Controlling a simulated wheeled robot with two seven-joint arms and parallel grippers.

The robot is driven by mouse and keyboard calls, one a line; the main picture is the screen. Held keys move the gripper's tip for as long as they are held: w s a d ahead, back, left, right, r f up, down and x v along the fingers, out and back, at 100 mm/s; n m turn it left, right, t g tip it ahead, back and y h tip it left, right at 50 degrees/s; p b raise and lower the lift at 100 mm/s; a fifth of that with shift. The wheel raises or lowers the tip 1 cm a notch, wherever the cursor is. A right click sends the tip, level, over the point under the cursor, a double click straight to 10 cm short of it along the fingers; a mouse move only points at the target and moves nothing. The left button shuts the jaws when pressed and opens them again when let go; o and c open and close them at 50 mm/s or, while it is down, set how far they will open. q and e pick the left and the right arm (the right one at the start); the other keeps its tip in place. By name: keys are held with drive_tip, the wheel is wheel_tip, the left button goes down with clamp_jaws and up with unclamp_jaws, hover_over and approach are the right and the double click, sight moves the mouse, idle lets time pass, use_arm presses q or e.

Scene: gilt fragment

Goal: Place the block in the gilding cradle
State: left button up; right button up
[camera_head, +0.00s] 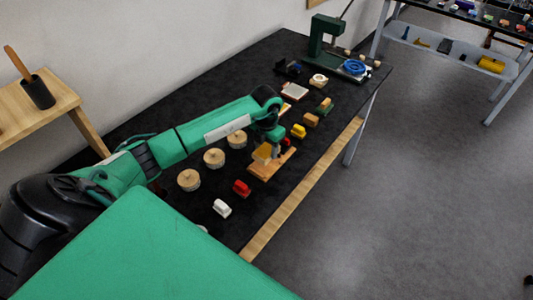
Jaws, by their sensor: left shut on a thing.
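My left gripper (275,150) points down over a light wooden board (262,172), which seems to be the gilding cradle. The gripper is shut on a small block (262,152) that looks golden-tan and tilted. It is at the left part of the board; I cannot tell whether it touches the board. A small red piece (286,142) shows just right of the fingers, partly hidden by them. My right gripper is out of view.
Three round wooden pieces (214,158) stand left of the board. A red block (241,187) and a white block (222,207) lie nearer. Yellow (298,131) and orange (311,119) blocks lie beyond. A green press (322,38) stands at the table's far end.

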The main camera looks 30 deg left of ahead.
sight(266, 157)
use_arm(q)
wheel_tip(266, 157, down, 4)
drive_tip(key=shift+f+p, duration=0.25)
drive_tip(key=shift+p, duration=0.45)
drive_tip(key=shift+f, duration=0.2)
drive_tip(key=shift+f, duration=0.15)
drive_tip(key=o, duration=1)
